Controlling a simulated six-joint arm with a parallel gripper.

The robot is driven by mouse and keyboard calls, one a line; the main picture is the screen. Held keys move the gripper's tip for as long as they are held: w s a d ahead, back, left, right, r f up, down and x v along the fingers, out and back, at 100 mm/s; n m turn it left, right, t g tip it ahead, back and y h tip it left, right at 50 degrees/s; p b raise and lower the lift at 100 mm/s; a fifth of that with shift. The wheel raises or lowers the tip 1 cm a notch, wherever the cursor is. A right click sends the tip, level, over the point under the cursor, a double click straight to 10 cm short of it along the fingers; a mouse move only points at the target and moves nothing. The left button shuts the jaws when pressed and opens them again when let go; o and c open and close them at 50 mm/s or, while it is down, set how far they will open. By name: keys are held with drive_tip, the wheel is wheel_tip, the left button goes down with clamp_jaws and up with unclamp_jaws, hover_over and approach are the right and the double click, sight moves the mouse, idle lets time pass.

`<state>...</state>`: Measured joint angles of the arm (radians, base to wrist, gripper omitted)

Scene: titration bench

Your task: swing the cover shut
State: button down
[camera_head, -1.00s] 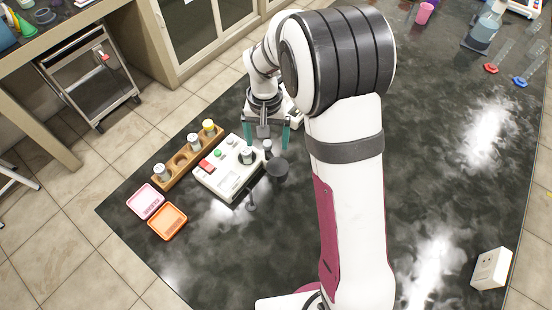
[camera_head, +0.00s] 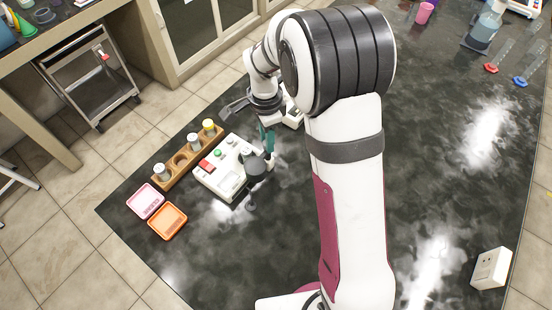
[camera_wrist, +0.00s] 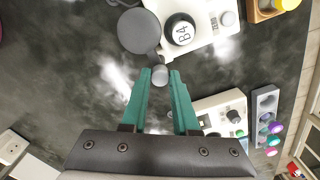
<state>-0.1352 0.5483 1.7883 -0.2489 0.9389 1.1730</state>
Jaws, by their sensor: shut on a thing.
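The white instrument (camera_head: 222,172) has red and green buttons and stands left of my gripper. The dark grey round cover (camera_head: 256,167) hangs at its right edge; in the wrist view the cover (camera_wrist: 139,31) lies just beside the well with the vial (camera_wrist: 180,30) marked "B4", not over it. A small light grey knob (camera_wrist: 160,75) sits at the cover's edge. My gripper (camera_wrist: 160,76) is shut on this knob, its two teal fingers on either side. In the head view my gripper (camera_head: 268,152) is seen edge-on, just behind the cover.
A wooden rack (camera_head: 175,172) with several vials stands left of the instrument, with a pink tray (camera_head: 146,201) and an orange tray (camera_head: 168,221) in front. A second white device (camera_wrist: 222,112) and a grey rack (camera_wrist: 264,102) show right of the fingers.

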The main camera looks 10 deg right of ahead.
drive_tip(key=c, duration=1.3)
unclamp_jaws()
clamp_jaws()
drive_tip(key=m, duration=1.2)
drive_tip(key=o, duration=1.2)
unclamp_jaws()
